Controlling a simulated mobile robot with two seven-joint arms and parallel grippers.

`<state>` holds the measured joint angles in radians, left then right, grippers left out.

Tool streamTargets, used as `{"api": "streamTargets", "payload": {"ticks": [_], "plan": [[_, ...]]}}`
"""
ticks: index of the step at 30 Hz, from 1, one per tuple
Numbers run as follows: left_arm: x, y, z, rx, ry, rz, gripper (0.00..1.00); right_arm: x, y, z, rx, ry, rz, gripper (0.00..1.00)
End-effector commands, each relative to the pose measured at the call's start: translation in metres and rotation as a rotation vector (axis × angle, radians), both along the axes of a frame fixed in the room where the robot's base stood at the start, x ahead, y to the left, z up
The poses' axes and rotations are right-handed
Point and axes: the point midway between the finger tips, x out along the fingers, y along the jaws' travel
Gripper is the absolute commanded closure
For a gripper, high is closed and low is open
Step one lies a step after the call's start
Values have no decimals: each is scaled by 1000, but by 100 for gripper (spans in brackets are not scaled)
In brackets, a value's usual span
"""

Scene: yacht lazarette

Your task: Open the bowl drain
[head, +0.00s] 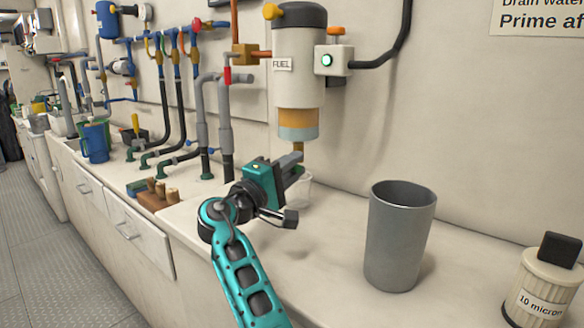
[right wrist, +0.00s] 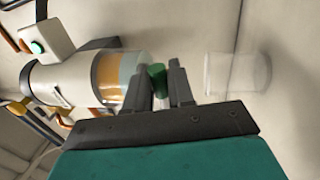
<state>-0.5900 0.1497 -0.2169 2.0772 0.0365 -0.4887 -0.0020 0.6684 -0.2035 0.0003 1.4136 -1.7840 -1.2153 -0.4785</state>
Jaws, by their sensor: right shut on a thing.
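The fuel filter (head: 298,62) hangs on the wall, with a "FUEL" label. Its see-through bowl (head: 298,124) holds an amber layer above a grey-blue layer; the bowl also shows sideways in the right wrist view (right wrist: 118,76). A green drain knob (right wrist: 155,79) sits at the bowl's lower end. My right gripper (head: 294,166) is just under the bowl. In the right wrist view its two fingers (right wrist: 160,88) are shut on the drain knob. A clear cup (head: 304,190) stands on the counter below, partly hidden by the gripper; it looks empty in the right wrist view (right wrist: 236,75).
A tall grey cup (head: 399,238) stands on the counter to the right. A "10 micron" filter element (head: 543,288) is at the right edge. A wooden block with pegs (head: 156,194), hoses and a blue jug (head: 95,142) are at left. The counter between gripper and grey cup is clear.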

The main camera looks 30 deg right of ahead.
Motion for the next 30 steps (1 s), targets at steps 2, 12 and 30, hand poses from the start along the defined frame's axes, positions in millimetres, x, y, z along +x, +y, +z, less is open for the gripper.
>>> {"api": "streamTargets", "payload": {"ticks": [2, 12, 30], "plan": [[0, 0, 0, 0, -1, 0, 4, 0, 0, 0, 0, 1, 0, 100], [1, 0, 41, 0, -6, 2, 4, 0, 0, 13, -50, 147, 0, 100], [-7, 13, 84, 23, 2, 21, 4, 4, 2, 20, -162, 467, 0, 100]]}}
